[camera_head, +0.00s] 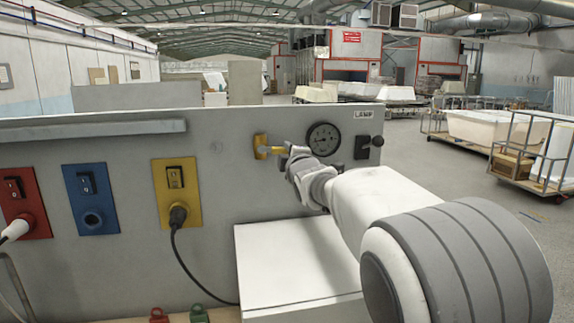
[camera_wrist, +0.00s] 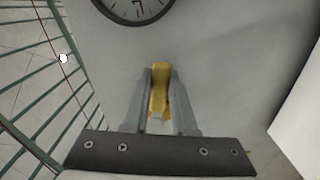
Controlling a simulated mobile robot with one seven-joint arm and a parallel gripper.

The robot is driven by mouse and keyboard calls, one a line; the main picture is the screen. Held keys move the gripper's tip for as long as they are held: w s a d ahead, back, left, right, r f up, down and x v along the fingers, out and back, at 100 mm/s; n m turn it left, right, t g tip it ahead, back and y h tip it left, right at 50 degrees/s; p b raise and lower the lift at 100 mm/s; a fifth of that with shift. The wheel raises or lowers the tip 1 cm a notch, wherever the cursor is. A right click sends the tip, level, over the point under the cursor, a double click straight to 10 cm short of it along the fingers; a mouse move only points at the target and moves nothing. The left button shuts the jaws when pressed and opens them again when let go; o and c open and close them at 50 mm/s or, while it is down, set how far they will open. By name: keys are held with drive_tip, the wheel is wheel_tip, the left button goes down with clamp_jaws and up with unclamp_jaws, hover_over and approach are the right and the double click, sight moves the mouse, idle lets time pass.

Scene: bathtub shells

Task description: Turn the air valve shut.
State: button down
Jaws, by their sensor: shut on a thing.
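The air valve (camera_head: 260,146) is a yellow fitting on the upper part of the grey panel, with a yellow handle that sticks out to the right in the head view. My gripper (camera_head: 284,151) is at the handle, reaching in from the right. In the wrist view the two grey fingers are shut on the yellow valve handle (camera_wrist: 159,88), one on each side of it. The fingers hide part of the handle, and the valve body behind it is hard to make out.
A round pressure gauge (camera_head: 323,138) and a black lamp switch (camera_head: 362,148) sit right of the valve. Red (camera_head: 25,201), blue (camera_head: 90,198) and yellow (camera_head: 177,192) switch sockets are on the left. A white box (camera_head: 296,262) stands below my arm.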

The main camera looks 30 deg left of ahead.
drive_tip(key=shift+r+n+b, duration=0.55)
drive_tip(key=shift+n+b, duration=0.35)
drive_tip(key=shift+n, duration=0.1)
drive_tip(key=c, duration=0.7)
unclamp_jaws()
drive_tip(key=shift+d, duration=0.1)
drive_tip(key=b+v, duration=0.6)
drive_tip(key=v, duration=1.1)
drive_tip(key=shift+s+d, duration=0.1)
drive_tip(key=shift+s, duration=0.05)
drive_tip(key=shift+d, duration=0.1)
